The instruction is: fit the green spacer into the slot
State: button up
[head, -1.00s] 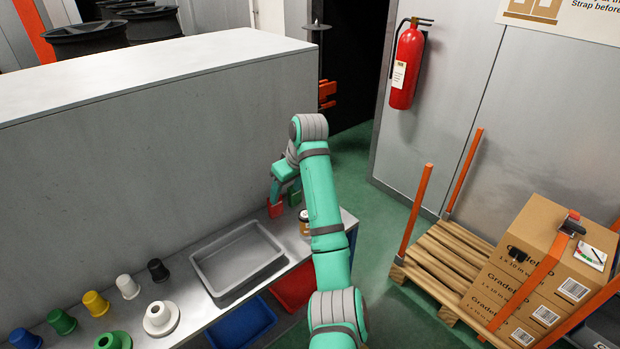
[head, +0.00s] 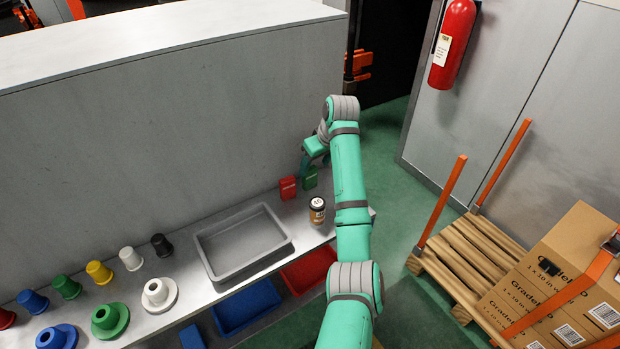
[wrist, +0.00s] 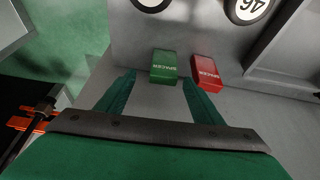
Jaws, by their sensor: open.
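The green spacer (head: 310,179) stands on the grey bench near its right end, close to the back wall panel. In the wrist view the green spacer (wrist: 164,66) shows its lettered face, with one finger of mine at each side. My gripper (head: 306,172) is open at the green spacer; it also shows in the wrist view (wrist: 158,77). I see no grip on the spacer, and contact is unclear. A red spacer (head: 288,188) stands just left of the green one, outside my fingers in the wrist view (wrist: 206,73). I cannot make out the slot.
A jar (head: 317,210) stands in front of the spacers; two round lids (wrist: 247,7) show in the wrist view. A grey tray (head: 285,250) lies to the left. Several coloured spindle parts (head: 100,273) stand further left. A pallet (head: 455,262) with cartons is at right.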

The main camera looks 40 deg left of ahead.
aim_at(311, 169)
jog(key=x, duration=0.5)
jog(key=shift+s+a, duration=0.35)
jog(key=c, duration=1.2)
jog(key=shift+w, duration=0.15)
